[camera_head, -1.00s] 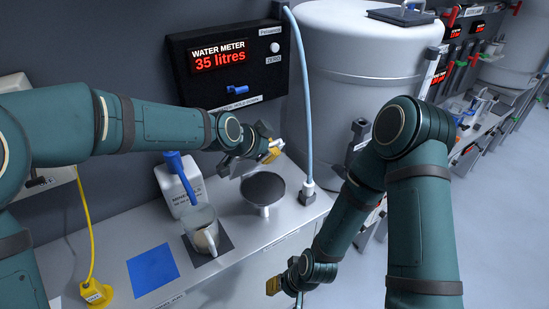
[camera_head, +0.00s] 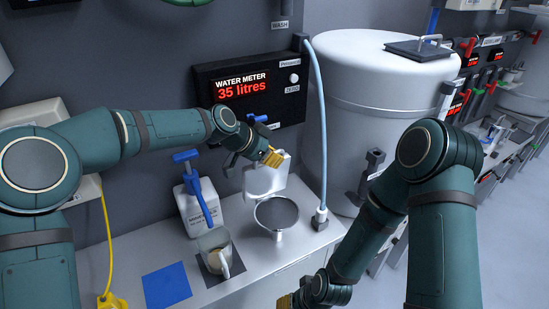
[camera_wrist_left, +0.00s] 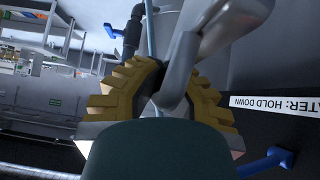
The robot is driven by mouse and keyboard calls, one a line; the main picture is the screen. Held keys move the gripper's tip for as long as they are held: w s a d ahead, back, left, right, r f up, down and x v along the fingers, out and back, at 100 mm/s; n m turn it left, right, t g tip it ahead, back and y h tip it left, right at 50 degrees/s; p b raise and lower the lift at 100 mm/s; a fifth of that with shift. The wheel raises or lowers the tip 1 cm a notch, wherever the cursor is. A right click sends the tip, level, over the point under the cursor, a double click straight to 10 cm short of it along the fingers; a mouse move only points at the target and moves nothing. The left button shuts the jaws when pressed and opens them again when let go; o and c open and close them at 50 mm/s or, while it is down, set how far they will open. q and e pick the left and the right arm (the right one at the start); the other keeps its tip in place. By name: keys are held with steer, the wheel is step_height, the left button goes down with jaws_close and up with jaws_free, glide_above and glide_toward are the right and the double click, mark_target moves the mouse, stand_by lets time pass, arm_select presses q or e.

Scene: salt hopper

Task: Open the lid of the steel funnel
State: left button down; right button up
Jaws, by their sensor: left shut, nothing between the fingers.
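The steel funnel (camera_head: 276,213) stands on the grey counter, its round dark top facing up and uncovered. A pale grey plate, seemingly its lid (camera_head: 266,180), stands raised behind the funnel. My left gripper (camera_head: 272,158) is shut and empty at the plate's upper edge; whether it touches the plate is unclear. In the left wrist view, a grey metal piece (camera_wrist_left: 178,75) crosses the yellow fingers; I cannot tell what it is. My right gripper (camera_head: 285,302) is low at the bottom edge, mostly cut off, so its jaws cannot be judged.
A clear jug (camera_head: 217,250) stands left of the funnel, with a white container (camera_head: 201,210) behind it. A blue mat (camera_head: 166,286) lies at front left. A pale blue hose (camera_head: 322,130) rises right of the funnel. The water meter (camera_head: 243,92) hangs behind.

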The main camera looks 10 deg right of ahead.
arm_select(q)
steer(key=shift+d+r, duration=0.15)
steer(key=shift+r, duration=0.2)
steer(key=c, duration=1)
jaws_free()
steer(key=shift+s, duration=0.15)
steer(key=shift+f, duration=0.1)
steer(key=shift+f, duration=0.1)
steer(key=v, duration=1.2)
